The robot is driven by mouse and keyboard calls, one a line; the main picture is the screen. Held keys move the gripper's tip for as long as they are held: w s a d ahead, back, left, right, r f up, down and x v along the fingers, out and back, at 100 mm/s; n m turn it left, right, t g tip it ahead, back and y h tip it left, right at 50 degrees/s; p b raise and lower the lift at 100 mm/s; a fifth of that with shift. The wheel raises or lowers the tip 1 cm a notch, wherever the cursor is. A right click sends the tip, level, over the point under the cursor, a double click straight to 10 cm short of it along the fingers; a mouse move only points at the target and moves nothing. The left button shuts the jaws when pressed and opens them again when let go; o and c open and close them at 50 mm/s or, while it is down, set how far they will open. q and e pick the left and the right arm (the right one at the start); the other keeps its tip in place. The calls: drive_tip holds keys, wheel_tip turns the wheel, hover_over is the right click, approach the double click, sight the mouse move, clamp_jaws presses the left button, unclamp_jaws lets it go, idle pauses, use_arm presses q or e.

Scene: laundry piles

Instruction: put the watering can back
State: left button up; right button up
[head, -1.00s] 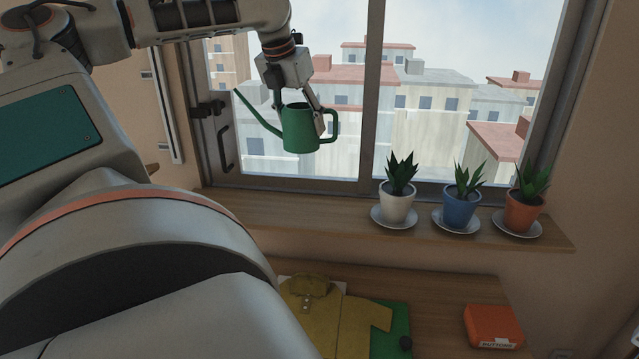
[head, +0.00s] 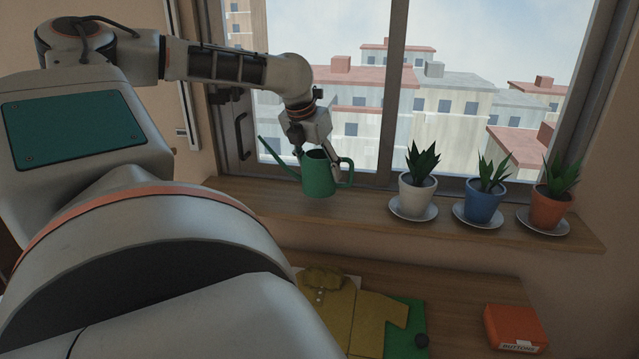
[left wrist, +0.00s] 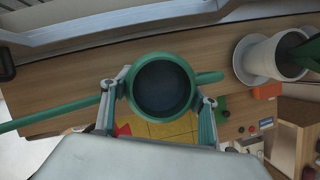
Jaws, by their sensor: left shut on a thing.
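The green watering can (head: 318,179) is upright at the left part of the wooden window sill (head: 260,199), its spout to the left and its handle to the right. My left gripper (head: 318,160) is shut on the can from above, with a finger on each side of its body. In the left wrist view the round open top of the can (left wrist: 162,88) sits between the two fingers (left wrist: 158,112). I cannot tell whether the can's base touches the sill. My right gripper is not in view.
White (head: 417,193), blue (head: 482,205) and terracotta (head: 549,208) potted plants stand on saucers along the sill to the right. The window frame (head: 390,100) is close behind. Below, a table holds a folded yellow shirt (head: 345,315) and an orange box (head: 514,325).

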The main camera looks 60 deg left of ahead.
use_arm(q)
drive_tip(key=shift+o, duration=0.2)
wheel_tip(320, 180, down, 4)
drive_tip(key=shift+f+b, duration=0.1)
drive_tip(key=shift+b, duration=0.45)
drive_tip(key=shift+c, duration=0.2)
drive_tip(key=o, duration=1.4)
drive_tip(key=shift+o, duration=0.2)
